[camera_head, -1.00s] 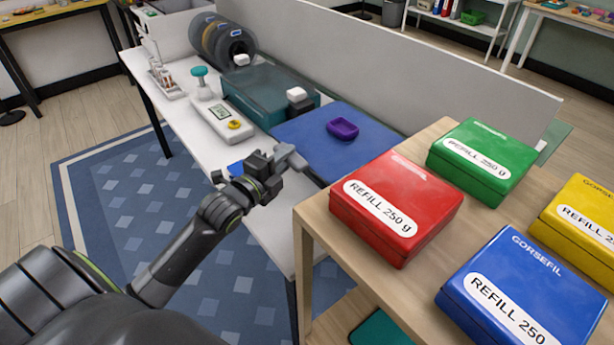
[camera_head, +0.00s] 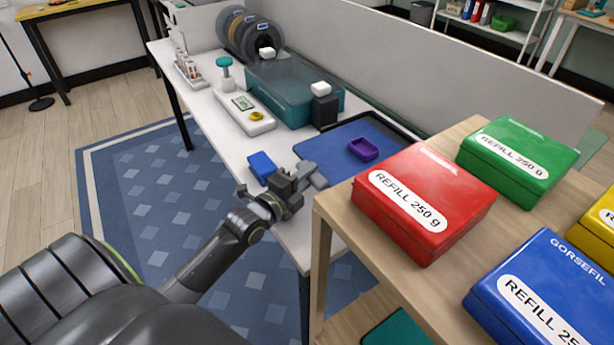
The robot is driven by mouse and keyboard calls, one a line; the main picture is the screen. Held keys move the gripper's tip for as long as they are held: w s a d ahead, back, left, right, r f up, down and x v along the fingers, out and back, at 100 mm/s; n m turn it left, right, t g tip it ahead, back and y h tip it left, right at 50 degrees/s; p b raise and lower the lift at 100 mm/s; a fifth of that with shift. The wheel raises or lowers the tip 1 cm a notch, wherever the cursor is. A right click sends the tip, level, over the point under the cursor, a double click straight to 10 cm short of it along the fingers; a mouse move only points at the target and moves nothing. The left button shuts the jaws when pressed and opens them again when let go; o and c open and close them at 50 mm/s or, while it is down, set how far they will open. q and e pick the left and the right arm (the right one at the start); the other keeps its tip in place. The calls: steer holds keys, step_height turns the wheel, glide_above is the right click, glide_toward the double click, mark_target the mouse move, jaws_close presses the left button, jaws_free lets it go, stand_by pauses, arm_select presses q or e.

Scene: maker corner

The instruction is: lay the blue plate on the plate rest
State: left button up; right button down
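The blue plate (camera_head: 335,152) is a flat, wide sheet over the right part of the white table, with a small purple tray-like piece (camera_head: 363,148) on it. My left gripper (camera_head: 314,176) is at the plate's front-left edge and looks shut on it, though the fingers partly hide the contact. A black edge (camera_head: 372,115) shows behind and beside the plate. It may be the plate rest; most of it is hidden under the plate. I cannot tell whether the plate touches it. My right gripper is not in view.
Red (camera_head: 425,200), green (camera_head: 515,158) and blue (camera_head: 540,290) refill boxes stand on the wooden shelf at right, close to my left gripper. A teal bin (camera_head: 290,95), a scale (camera_head: 245,112) and a small blue block (camera_head: 262,166) stand on the table. A grey partition runs behind.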

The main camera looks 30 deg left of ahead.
arm_select(q)
steer(key=o, duration=0.3)
steer(key=shift+r, duration=0.1)
steer(key=shift+r+p, duration=0.2)
steer(key=shift+p, duration=0.1)
steer(key=s, duration=0.3)
steer(key=s+a+p, duration=0.1)
steer(key=s, duration=0.6)
steer(key=shift+s+a+p, duration=0.15)
steer(key=shift+s+p, duration=0.15)
steer(key=shift+s+f, duration=0.1)
steer(key=shift+s, duration=0.55)
steer(key=shift+s, duration=0.1)
